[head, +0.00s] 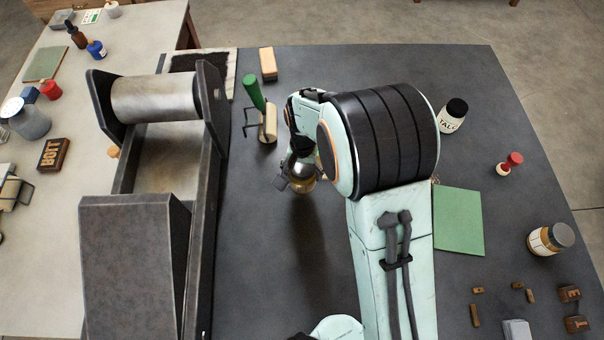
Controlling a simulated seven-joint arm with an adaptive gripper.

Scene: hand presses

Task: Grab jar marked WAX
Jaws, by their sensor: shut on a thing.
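My gripper (298,178) is over the dark table, left of my arm's large black joint. It is shut on a small jar (302,186) with a shiny grey top and an amber lower part. No label on this jar can be read, and my arm and fingers hide part of it. A white jar with a black lid (453,115), marked TALC, stands at the right. Another jar with a grey lid and an amber band (548,239) stands at the lower right; its label cannot be read. I see no readable WAX mark.
A large roller press (160,98) stands left of my gripper. A green-handled roller (254,93) and a wooden-backed block (268,64) lie beyond it. A green mat (458,222), a red-handled stamp (510,164) and small wooden type blocks (569,293) are at the right.

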